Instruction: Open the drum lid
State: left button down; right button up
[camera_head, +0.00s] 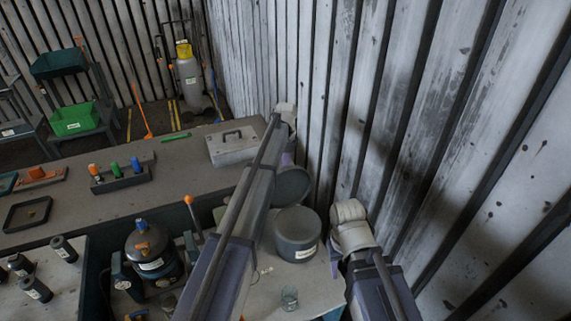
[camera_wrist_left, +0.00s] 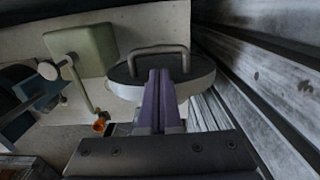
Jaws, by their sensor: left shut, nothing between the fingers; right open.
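The grey drum (camera_head: 297,248) with a white label stands on the table's right part, partly beside my left arm. A dark round lid (camera_head: 292,187) is raised behind the drum, beyond its rim. My left gripper (camera_wrist_left: 160,72) is shut and empty. In the left wrist view its purple fingers overlap the round lid (camera_wrist_left: 198,78), which has a bar handle; I cannot tell if they touch. In the head view my left forearm hides most of that gripper.
A corrugated metal wall (camera_head: 440,130) stands close on the right. A grey case with a handle (camera_head: 236,146) lies on the back bench. A small glass (camera_head: 289,298) stands before the drum. A dark round-bodied machine (camera_head: 152,250) stands left of my left arm.

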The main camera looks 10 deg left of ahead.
pick_arm(q)
notch_tip(320, 180, up, 5)
jog(key=p, duration=0.3)
jog(key=shift+f+p, duration=0.1)
jog(key=shift+p, duration=0.3)
jog(key=n, duration=0.3)
jog(key=w+a+n, duration=0.1)
jog(key=n, duration=0.3)
jog(key=w+n, duration=0.1)
jog(key=n, duration=0.3)
jog(key=shift+a+f+t, duration=0.15)
jog(key=shift+a+t, duration=0.1)
jog(key=shift+t, duration=0.15)
jog(key=w+a+n, duration=0.1)
jog(key=n, duration=0.7)
jog(key=w+a+n+t+y, duration=0.1)
jog(key=w+n, duration=0.1)
jog(key=n, duration=0.6)
jog(key=w+a+n, duration=0.1)
jog(key=n, duration=0.8)
jog(key=shift+w+t+y+b, duration=0.2)
jog(key=shift+t+y+b, duration=0.1)
jog(key=shift+b, duration=0.1)
